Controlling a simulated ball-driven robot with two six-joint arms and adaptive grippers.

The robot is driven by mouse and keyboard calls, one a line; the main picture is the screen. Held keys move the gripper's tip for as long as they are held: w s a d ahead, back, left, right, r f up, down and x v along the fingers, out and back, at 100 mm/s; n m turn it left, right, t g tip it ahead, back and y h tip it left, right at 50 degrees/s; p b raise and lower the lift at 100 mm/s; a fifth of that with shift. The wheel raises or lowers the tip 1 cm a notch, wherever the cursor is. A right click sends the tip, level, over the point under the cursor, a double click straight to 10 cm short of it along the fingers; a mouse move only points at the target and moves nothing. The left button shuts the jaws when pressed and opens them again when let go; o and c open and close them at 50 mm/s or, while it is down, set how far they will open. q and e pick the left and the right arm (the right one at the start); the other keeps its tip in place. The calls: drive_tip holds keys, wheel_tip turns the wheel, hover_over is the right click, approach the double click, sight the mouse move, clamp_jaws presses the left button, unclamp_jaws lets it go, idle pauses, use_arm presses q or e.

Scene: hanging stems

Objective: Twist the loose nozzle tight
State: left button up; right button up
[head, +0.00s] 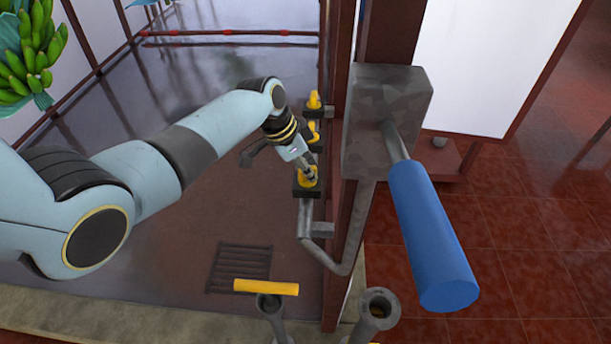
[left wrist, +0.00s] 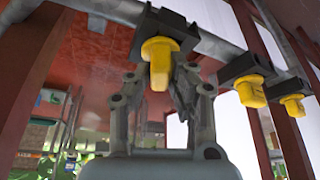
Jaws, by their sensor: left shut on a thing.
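My left gripper (head: 305,166) reaches in from the left and is shut on the nearest yellow nozzle (head: 307,181). In the left wrist view the two fingers of my left gripper (left wrist: 158,82) stand on either side of this nozzle (left wrist: 159,54), which sits in a dark block on a grey pipe (left wrist: 205,42). Whether its thread is fully seated cannot be told. Two more yellow nozzles sit along the same row, a middle one (left wrist: 250,92) and a far one (left wrist: 292,106). My right gripper is not in view.
A grey box (head: 385,115) with a blue-handled lever (head: 430,235) is on the brown post just right of the nozzles. A yellow bar (head: 266,287) lies across a grey pipe stand below. Green bananas (head: 35,50) hang at upper left. A drain grate (head: 240,268) lies in the floor.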

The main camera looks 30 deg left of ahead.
use_arm(q)
drive_tip(key=shift+r+n+t+y+p, duration=0.15)
drive_tip(key=shift+n+t+y+p, duration=0.15)
drive_tip(key=shift+n+p, duration=0.85)
clamp_jaws()
drive_tip(key=shift+n+y+p, duration=0.4)
drive_tip(key=shift+n+p, duration=0.3)
drive_tip(key=shift+n, duration=0.65)
drive_tip(key=shift+n+t+y+p, duration=0.3)
drive_tip(key=shift+n+y+p, duration=0.2)
drive_tip(key=shift+n+p, duration=0.45)
drive_tip(key=shift+d+n+y, duration=0.1)
drive_tip(key=shift+n+y, duration=0.2)
drive_tip(key=shift+n, duration=0.35)
drive_tip(key=shift+n+y, duration=0.3)
drive_tip(key=shift+n, duration=0.5)
